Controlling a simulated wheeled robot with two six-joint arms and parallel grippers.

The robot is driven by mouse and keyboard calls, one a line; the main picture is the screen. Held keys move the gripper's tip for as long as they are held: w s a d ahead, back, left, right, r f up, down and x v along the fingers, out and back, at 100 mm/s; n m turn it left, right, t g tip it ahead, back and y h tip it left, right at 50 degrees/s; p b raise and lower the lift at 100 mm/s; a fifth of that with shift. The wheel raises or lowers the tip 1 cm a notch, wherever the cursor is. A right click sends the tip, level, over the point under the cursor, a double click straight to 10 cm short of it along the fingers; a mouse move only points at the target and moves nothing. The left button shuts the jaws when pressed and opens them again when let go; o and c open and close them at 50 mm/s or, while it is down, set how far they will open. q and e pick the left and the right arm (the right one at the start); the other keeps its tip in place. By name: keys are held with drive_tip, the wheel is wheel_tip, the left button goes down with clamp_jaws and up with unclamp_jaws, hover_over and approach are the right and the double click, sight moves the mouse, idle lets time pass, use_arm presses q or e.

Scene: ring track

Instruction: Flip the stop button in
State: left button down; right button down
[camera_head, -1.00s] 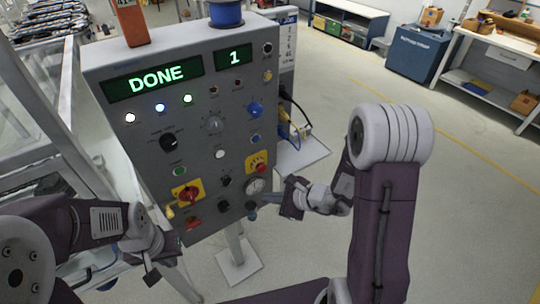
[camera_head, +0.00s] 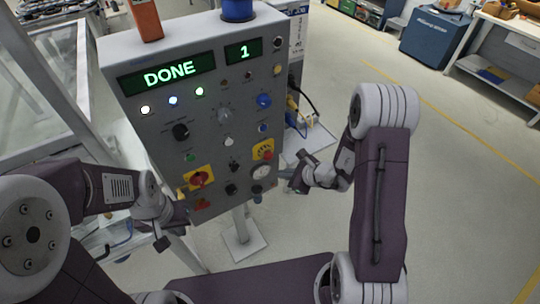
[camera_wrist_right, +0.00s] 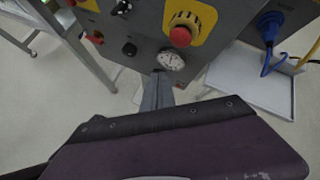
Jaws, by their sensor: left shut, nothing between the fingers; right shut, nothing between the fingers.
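The stop button (camera_head: 266,151) is a red round knob on a yellow plate, low on the right side of the grey control panel (camera_head: 217,98). In the right wrist view it (camera_wrist_right: 180,37) stands above a round white gauge (camera_wrist_right: 171,59). My right gripper (camera_head: 284,174) is shut and empty, just right of the gauge and below the button. In the wrist view its shut fingers (camera_wrist_right: 157,91) point up toward the gauge, apart from the button. My left gripper (camera_head: 182,214) is shut and empty at the panel's lower left corner. Whether the button is pressed cannot be told.
A red rotary switch (camera_head: 199,179) sits on another yellow plate at lower left. The panel's display (camera_head: 167,74) reads DONE, with 1 beside it. Blue and yellow cables (camera_head: 296,118) hang right of the panel. Open floor lies to the right.

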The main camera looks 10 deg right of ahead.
sight(269, 157)
use_arm(q)
drive_tip(key=shift+r, duration=0.4)
use_arm(e)
drive_tip(key=w, duration=0.1)
drive_tip(key=w+a, duration=0.1)
drive_tip(key=w, duration=0.2)
drive_tip(key=shift+w+a, duration=0.15)
drive_tip(key=shift+a, duration=0.1)
use_arm(q)
drive_tip(key=shift+f, duration=0.1)
use_arm(e)
drive_tip(key=shift+w, duration=0.1)
idle(1.2)
use_arm(q)
drive_tip(key=shift+f, duration=0.15)
use_arm(e)
drive_tip(key=shift+w+a, duration=0.15)
drive_tip(key=shift+w, duration=0.15)
